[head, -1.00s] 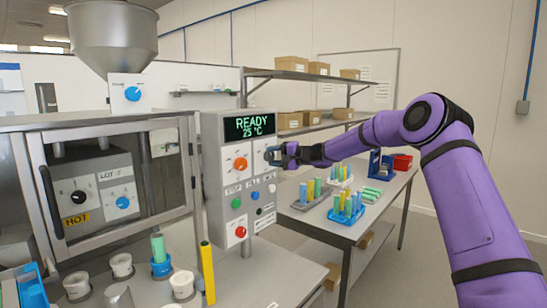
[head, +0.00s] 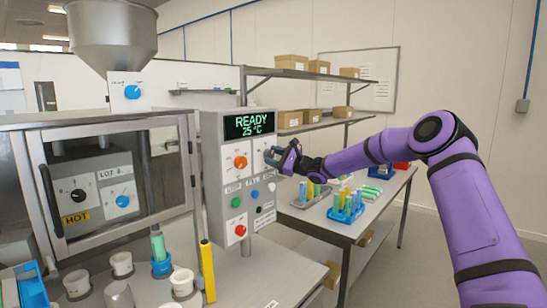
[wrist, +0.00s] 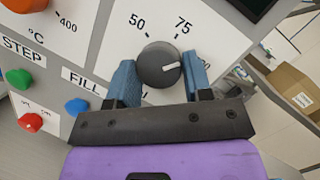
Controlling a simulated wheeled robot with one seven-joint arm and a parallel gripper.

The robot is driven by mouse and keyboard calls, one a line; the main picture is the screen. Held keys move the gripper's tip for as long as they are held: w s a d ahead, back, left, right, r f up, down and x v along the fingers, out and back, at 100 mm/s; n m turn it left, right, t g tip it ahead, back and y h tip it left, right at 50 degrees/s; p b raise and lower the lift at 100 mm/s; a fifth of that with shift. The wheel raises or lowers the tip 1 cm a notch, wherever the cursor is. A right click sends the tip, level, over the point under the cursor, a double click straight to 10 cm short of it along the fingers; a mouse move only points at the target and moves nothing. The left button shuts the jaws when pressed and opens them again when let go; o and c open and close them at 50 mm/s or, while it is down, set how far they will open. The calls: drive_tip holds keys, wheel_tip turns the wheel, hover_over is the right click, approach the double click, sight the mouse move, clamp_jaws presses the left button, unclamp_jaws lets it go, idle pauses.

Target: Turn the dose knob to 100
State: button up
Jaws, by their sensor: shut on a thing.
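The dose knob (wrist: 158,60) is dark grey and round, on a white dial plate (wrist: 115,42) of the control panel. In the wrist view its white pointer mark points right, clockwise past the printed 75. The 50 also shows at the upper left. No 100 mark is visible; the right finger covers part of that side. My gripper (wrist: 158,75) has its blue fingers on both sides of the knob, shut on it. In the head view my gripper (head: 273,154) is at the panel's right side and hides the knob.
The grey control panel (head: 212,175) has a READY 25 °C display (head: 249,125), an orange knob (head: 240,162) and several coloured buttons below. An oven (head: 110,185) stands left. A table (head: 320,222) with tube racks (head: 346,205) lies behind and below my arm.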

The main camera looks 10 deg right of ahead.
drive_tip(key=m+t, duration=0.1)
drive_tip(key=m, duration=0.2)
drive_tip(key=m+t, duration=0.1)
drive_tip(key=m, duration=0.2)
drive_tip(key=shift+f+h, duration=0.2)
drive_tip(key=shift+h, duration=0.1)
drive_tip(key=shift+m, duration=0.3)
drive_tip(key=o, duration=0.9)
drive_tip(key=shift+s, duration=0.1)
drive_tip(key=v, duration=1)
drive_tip(key=shift+s+d+f, duration=0.15)
drive_tip(key=shift+s+f, duration=0.1)
